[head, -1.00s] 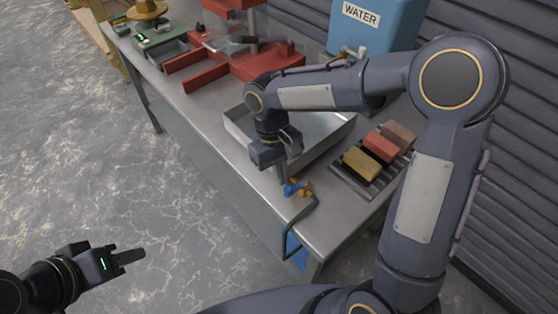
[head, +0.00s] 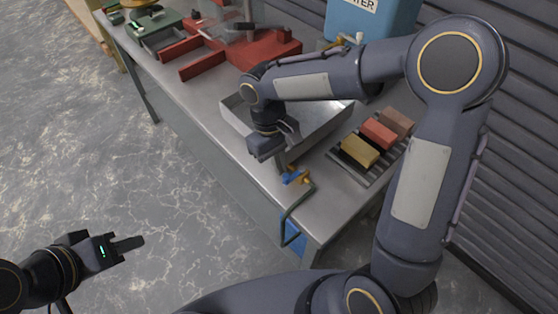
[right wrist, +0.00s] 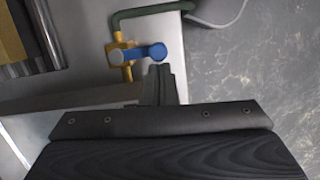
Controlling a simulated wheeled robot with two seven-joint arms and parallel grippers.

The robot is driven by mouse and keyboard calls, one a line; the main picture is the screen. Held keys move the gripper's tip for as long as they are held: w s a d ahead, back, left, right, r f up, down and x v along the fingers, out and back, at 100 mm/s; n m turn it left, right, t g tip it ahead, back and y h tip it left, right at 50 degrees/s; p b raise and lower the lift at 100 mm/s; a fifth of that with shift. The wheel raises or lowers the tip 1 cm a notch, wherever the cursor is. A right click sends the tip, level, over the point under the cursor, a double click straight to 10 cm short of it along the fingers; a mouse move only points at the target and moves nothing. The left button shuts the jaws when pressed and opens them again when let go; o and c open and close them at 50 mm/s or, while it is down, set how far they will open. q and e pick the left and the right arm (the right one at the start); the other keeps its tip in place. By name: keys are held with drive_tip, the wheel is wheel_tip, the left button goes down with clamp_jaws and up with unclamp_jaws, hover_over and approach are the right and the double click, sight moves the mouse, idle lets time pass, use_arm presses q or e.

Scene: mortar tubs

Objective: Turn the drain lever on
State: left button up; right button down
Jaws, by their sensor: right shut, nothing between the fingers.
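The drain lever (head: 292,176) is blue and sits on a brass valve (head: 305,180) at the near corner of the metal tray (head: 325,127). In the right wrist view the lever (right wrist: 142,53) lies sideways across the upright run of the brass valve (right wrist: 123,62). My right gripper (head: 282,168) is shut and empty, pointing down beside the lever. In the right wrist view its fingertips (right wrist: 161,74) are right by the lever's rounded right end; I cannot tell if they touch. My left gripper (head: 128,243) hangs over the floor, away from the table; its finger gap does not show.
A green hose (head: 297,206) runs from the valve over the table's edge, near a blue object (head: 294,238). A rack (head: 350,165) with several coloured blocks stands right of the tray. A blue water tank (head: 370,20) and red equipment (head: 245,50) stand farther back.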

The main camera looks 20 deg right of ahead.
sight(287, 179)
drive_tip(key=shift+s, duration=0.15)
drive_tip(key=n, duration=0.1)
drive_tip(key=s+n, duration=0.1)
drive_tip(key=shift+s+d+n+h, duration=0.1)
drive_tip(key=shift+d+n+h, duration=0.05)
drive_tip(key=shift+n+h, duration=0.2)
drive_tip(key=s+n, duration=0.1)
drive_tip(key=n, duration=0.1)
drive_tip(key=n+t, duration=0.1)
drive_tip(key=shift+s+d+n+h+p, duration=0.25)
drive_tip(key=shift+s+d+n+p, duration=0.05)
drive_tip(key=shift+s+d+n, duration=0.1)
drive_tip(key=n, duration=0.1)
drive_tip(key=s+d+n, duration=0.1)
drive_tip(key=n, duration=0.1)
drive_tip(key=shift+s+d+n+t, duration=0.1)
drive_tip(key=shift+n+t, duration=0.15)
drive_tip(key=shift+t, duration=0.15)
drive_tip(key=n, duration=0.1)
drive_tip(key=d+n+p, duration=0.1)
drive_tip(key=shift+s+d+n+t, duration=0.1)
drive_tip(key=shift+s+n+t, duration=0.25)
drive_tip(key=shift+n+t, duration=0.05)
drive_tip(key=shift+w, duration=0.2)
drive_tip(key=shift+w, duration=0.65)
drive_tip(key=shift+r, duration=0.1)
